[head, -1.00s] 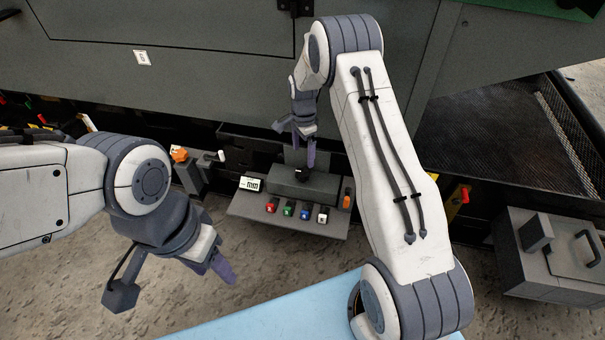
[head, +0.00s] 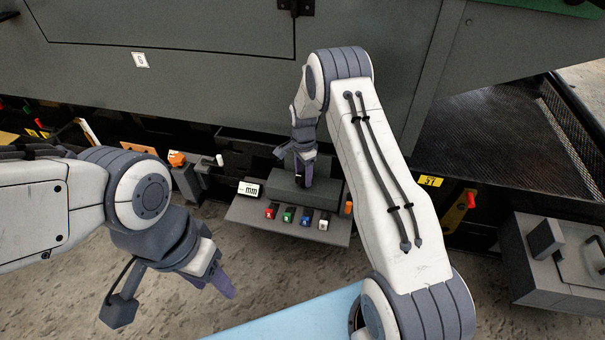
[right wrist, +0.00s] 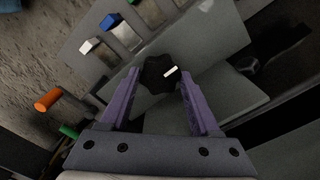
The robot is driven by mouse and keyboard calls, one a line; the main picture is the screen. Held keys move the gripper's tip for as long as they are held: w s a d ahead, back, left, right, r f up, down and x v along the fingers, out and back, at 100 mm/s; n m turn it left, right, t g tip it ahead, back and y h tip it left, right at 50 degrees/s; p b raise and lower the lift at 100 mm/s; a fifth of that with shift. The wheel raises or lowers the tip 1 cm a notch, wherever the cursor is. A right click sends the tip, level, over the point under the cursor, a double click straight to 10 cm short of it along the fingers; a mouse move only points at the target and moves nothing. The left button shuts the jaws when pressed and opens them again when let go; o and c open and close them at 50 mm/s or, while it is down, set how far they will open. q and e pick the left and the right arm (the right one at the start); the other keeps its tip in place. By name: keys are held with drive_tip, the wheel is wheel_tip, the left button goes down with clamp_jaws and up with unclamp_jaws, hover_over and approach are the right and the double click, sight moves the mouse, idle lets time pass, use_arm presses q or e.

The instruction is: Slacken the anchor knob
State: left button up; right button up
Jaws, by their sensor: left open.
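The anchor knob seems to be the black lobed knob (right wrist: 160,73) with a white mark, on a grey block (head: 288,192) above the sloped button panel. In the right wrist view it sits between the fingertips of my right gripper (right wrist: 159,82). The two purple fingers stand apart, one on each side of the knob, with no clear contact visible. In the head view my right gripper (head: 302,168) points down at the block and mostly hides the knob. My left gripper (head: 222,282) is open and empty over the floor at lower left, away from the panel.
A post with an orange knob (head: 177,158) stands left. A grey box (head: 555,262) is at right. The large grey enclosure (head: 180,85) rises behind.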

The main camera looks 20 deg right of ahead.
drive_tip(key=c, duration=0.3)
drive_tip(key=shift+w+r+n+p, duration=0.1)
drive_tip(key=shift+r+n+p, duration=0.1)
drive_tip(key=shift+n+p, duration=1.5)
drive_tip(key=shift+p, duration=0.05)
drive_tip(key=n+p, duration=0.1)
drive_tip(key=n, duration=0.1)
drive_tip(key=shift+n+p, duration=0.4)
drive_tip(key=n+p, duration=0.1)
drive_tip(key=n, duration=0.1)
drive_tip(key=shift+n, duration=0.3)
drive_tip(key=n+p, duration=0.1)
drive_tip(key=n, duration=0.1)
drive_tip(key=shift+w+n, duration=0.1)
drive_tip(key=shift+n, duration=0.3)
drive_tip(key=n+p, duration=0.1)
drive_tip(key=n, duration=0.2)
drive_tip(key=shift+n, duration=0.3)
drive_tip(key=n+p, duration=0.1)
drive_tip(key=n, duration=0.4)
drive_tip(key=shift+f+n, duration=0.1)
drive_tip(key=shift+n, duration=0.3)
